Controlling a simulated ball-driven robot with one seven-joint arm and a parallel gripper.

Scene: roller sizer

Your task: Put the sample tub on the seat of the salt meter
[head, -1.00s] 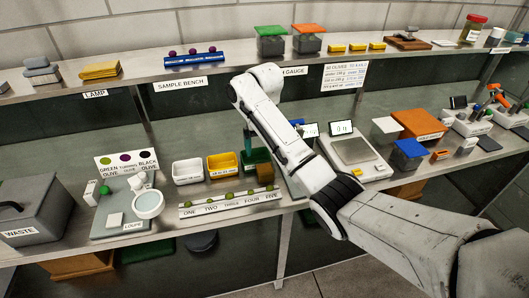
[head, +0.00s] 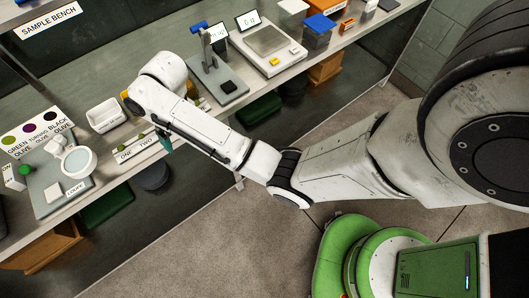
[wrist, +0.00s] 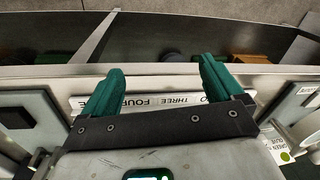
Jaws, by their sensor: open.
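My gripper (wrist: 161,66) is open and empty in the wrist view, its two green fingers reaching over the bench's front edge near the numbered strip (wrist: 150,101). In the head view it is mostly hidden behind my arm; one green finger (head: 164,140) shows by the strip. No label marks the sample tub. No device is clearly marked as the salt meter; a grey-based stand with a blue top and black pad (head: 228,86) stands right of my gripper.
A scale (head: 268,46) reading 0 g stands beside the grey-based stand. A white open tray (head: 104,115) is left of my arm, with the loupe (head: 77,161) farther left. Bins stand under the bench. The floor in front (head: 180,255) is clear.

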